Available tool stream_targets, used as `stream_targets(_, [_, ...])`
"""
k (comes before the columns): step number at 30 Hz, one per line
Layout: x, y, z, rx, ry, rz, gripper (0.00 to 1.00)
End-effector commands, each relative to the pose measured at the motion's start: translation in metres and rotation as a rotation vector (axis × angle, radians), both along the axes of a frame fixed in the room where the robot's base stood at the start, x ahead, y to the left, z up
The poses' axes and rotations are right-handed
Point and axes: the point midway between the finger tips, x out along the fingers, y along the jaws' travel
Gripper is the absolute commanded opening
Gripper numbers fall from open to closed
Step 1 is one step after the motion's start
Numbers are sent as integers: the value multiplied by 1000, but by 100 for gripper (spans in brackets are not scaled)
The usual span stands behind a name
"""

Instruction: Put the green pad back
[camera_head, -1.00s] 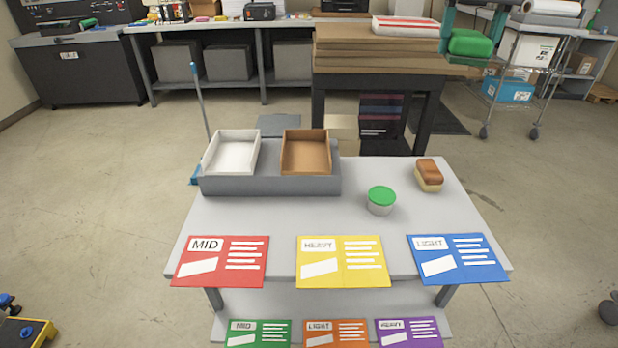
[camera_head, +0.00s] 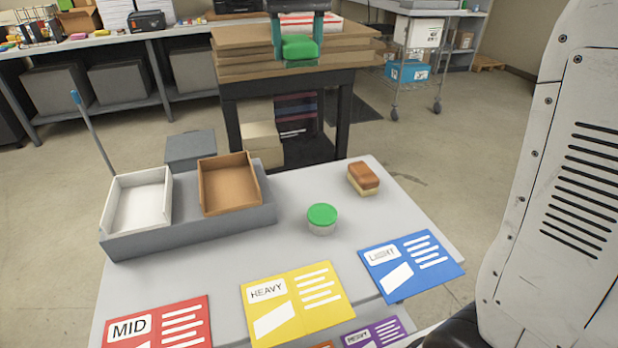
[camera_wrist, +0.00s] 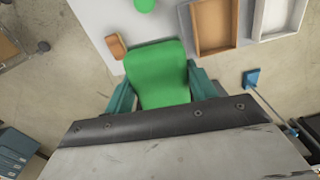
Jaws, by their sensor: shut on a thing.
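The green pad (camera_head: 299,47) is held between the fingers of my gripper (camera_head: 300,58), which is shut on it. In the head view it hangs in the air at the top, in front of the stacked brown boards. In the wrist view the green pad (camera_wrist: 160,73) fills the space between the two teal fingers, above the floor and close to the table edge in the picture. The table (camera_head: 300,192) carries a grey holder with a white tray (camera_head: 142,203) and a brown tray (camera_head: 229,183). Both trays look empty.
A tub with a green lid (camera_head: 322,217) and a brown-and-cream block (camera_head: 363,178) stand on the table's right part. Red, yellow and blue cards (camera_head: 411,264) lie along the front. A dark bench with brown boards (camera_head: 245,64) stands behind. A blue-handled tool leans at left.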

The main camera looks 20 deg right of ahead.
Motion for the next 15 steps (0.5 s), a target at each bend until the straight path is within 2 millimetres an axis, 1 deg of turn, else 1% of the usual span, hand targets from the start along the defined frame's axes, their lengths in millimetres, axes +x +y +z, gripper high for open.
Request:
stream_targets(1, [7, -3, -25, -1, 9, 3, 35])
stream_targets(2, [11, -4, -41, -2, 11, 8, 35])
stream_targets(3, [17, -7, -63, -2, 12, 14, 35])
stream_targets(5, [24, -13, -98, -1, 13, 23, 35])
stream_targets(6, [28, -17, -122, -1, 12, 29, 35])
stream_targets(8, [31, -23, -157, -1, 13, 40, 35])
stream_targets(9, [31, -27, -178, -1, 12, 45, 35])
stream_targets(11, [31, -32, -207, 0, 10, 54, 35])
stream_targets(12, [29, -36, -224, 0, 10, 59, 35])
stream_targets(15, [25, -42, -257, 0, 7, 70, 35])
